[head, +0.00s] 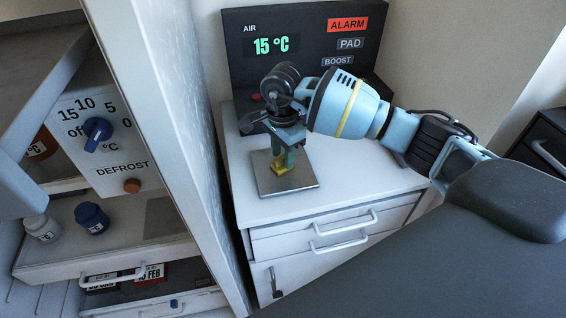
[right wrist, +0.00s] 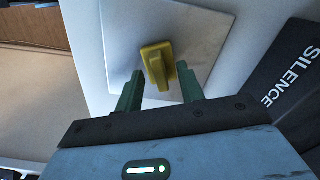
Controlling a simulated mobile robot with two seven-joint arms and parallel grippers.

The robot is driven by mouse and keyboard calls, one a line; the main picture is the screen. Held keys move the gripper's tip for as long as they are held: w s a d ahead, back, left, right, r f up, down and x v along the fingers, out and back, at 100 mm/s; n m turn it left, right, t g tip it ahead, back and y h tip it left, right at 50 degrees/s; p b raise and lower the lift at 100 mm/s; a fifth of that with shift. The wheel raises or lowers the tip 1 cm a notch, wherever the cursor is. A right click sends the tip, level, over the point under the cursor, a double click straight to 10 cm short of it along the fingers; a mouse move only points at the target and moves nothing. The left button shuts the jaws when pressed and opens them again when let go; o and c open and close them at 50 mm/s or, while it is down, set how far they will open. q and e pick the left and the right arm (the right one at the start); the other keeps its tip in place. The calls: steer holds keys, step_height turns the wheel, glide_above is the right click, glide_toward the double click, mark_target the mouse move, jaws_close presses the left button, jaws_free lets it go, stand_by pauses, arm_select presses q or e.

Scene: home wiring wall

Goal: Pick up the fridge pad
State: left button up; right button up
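The fridge pad looks to be the square metal plate (head: 300,183) with a yellow grip (head: 279,167) standing up from its middle. It lies flat on the white cabinet top. My right gripper (head: 284,158) points down over it. In the right wrist view, the green fingers of my right gripper (right wrist: 160,86) are apart, one on each side of the yellow grip (right wrist: 156,66), with gaps visible and nothing held. The plate (right wrist: 200,30) shows behind the grip. How far the fingertips reach down the grip is hard to tell. My left gripper is not in view.
A black panel (head: 238,77) reading 15 °C, ALARM and PAD stands behind the cabinet top. The fridge wall (head: 180,130) rises on the left, beside shelves with a blue-capped bottle (head: 92,218). Drawers with handles (head: 345,224) are below. The cabinet top is otherwise mostly clear.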

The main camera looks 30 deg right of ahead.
mark_target(283, 167)
jaws_close()
steer(key=shift+r, duration=0.1)
steer(key=shift+r, duration=0.4)
steer(key=r, duration=0.1)
steer(key=s+r, duration=0.1)
steer(key=shift+a+r, duration=0.15)
steer(key=shift+r, duration=0.2)
steer(key=s+a, duration=0.2)
steer(key=s, duration=0.5)
steer(key=s+a+r, duration=0.1)
steer(key=s+a, duration=0.1)
steer(key=s, duration=0.5)
steer(key=shift+a+r, duration=0.2)
steer(key=shift+a, duration=0.2)
steer(key=shift+s, duration=0.1)
steer(key=c, duration=0.6)
jaws_free()
jaws_close()
